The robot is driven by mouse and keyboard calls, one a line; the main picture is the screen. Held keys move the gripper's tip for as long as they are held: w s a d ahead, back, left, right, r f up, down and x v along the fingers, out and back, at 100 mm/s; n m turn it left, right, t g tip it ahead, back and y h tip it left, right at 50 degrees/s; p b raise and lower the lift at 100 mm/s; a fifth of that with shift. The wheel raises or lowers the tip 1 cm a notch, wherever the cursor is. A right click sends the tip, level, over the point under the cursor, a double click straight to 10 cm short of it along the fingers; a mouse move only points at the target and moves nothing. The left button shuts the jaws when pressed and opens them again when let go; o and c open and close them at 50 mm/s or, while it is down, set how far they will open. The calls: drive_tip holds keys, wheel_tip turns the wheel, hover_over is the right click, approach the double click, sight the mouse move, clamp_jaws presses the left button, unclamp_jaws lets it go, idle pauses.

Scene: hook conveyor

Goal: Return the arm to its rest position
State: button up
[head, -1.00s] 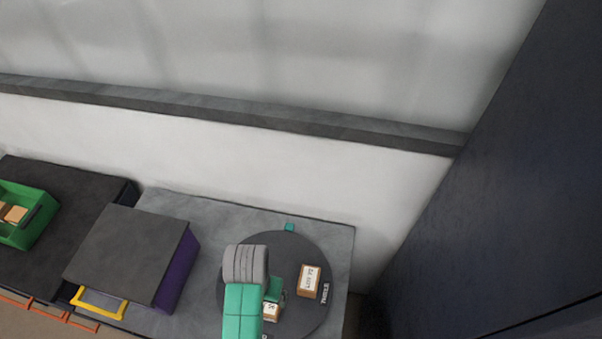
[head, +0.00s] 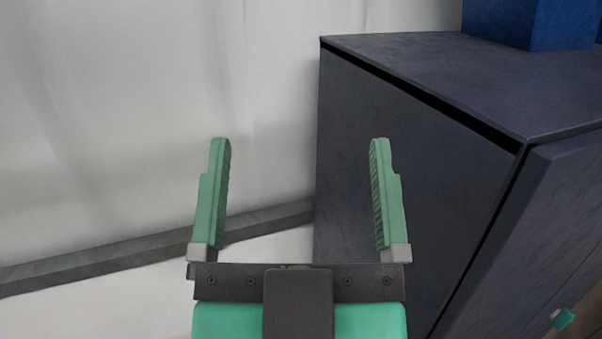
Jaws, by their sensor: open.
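Part of my green arm end shows below the dark gripper base. The rest of my arm is out of view.
A dark blue-grey cabinet (head: 400,170) fills the right side, behind the right finger. A blue box (head: 535,22) sits on its top. A pale wall (head: 130,120) with a grey ledge (head: 130,258) lies behind on the left.

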drive_tip(key=shift+s+d+r, duration=0.2)
drive_tip(key=shift+s+r, duration=0.15)
drive_tip(key=shift+r, duration=0.05)
wheel_tip(320, 180, up, 4)
drive_tip(key=p, duration=0.4)
drive_tip(key=shift+a+r, duration=0.1)
